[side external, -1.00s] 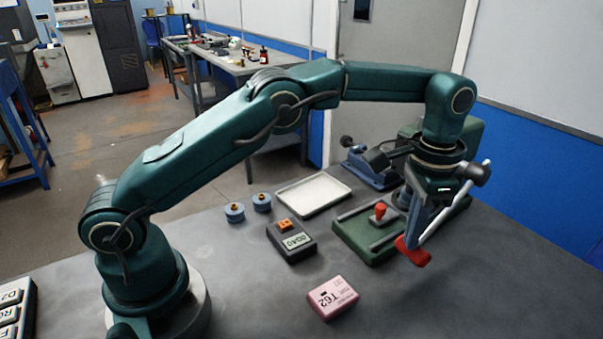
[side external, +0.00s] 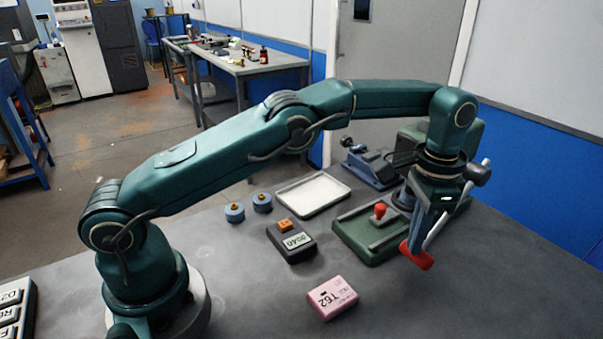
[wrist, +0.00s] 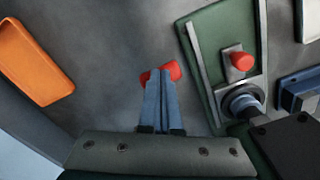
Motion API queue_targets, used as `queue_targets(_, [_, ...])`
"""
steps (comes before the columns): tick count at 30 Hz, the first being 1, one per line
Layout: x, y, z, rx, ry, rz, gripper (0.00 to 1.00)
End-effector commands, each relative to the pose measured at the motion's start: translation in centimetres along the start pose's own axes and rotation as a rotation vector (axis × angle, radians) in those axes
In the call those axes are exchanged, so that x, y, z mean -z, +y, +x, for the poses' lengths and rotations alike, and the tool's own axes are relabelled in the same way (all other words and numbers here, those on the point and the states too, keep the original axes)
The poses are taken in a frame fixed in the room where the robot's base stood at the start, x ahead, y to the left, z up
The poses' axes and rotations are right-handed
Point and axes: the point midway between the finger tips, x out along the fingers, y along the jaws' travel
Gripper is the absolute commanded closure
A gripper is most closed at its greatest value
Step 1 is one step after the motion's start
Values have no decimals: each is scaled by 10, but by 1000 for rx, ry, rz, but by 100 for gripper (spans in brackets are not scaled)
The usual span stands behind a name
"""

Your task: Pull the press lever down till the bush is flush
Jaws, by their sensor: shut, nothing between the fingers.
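The press has a green base (side external: 362,248) at the right of the bench. A red-topped piece (side external: 380,210) stands upright on it; in the wrist view this piece (wrist: 240,61) is beside the press's round grey part (wrist: 243,101). I cannot tell whether the bush is flush. The pale lever (side external: 436,230) slopes down to a red handle (side external: 418,258) in front of the press. My gripper (side external: 408,242) points down at the red handle. In the wrist view its fingers (wrist: 158,75) are together, overlapping the handle (wrist: 172,70); contact is hard to judge.
A dark box with a display (side external: 291,243), a pink T62 box (side external: 332,298), two blue round parts (side external: 235,212) and a white tray (side external: 312,210) are left of the press. A blue device (side external: 368,172) stands behind. The front right bench is clear.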

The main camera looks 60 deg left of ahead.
Motion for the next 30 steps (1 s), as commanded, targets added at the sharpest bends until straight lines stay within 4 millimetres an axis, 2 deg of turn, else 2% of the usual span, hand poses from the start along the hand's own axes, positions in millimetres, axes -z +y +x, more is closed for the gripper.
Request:
queue_targets(5, [-1,0,2,1,-3,1,100])
queue_targets(21, [-21,12,-36,1,1,0,100])
queue_targets(30, [-25,14,-41,0,-2,0,100])
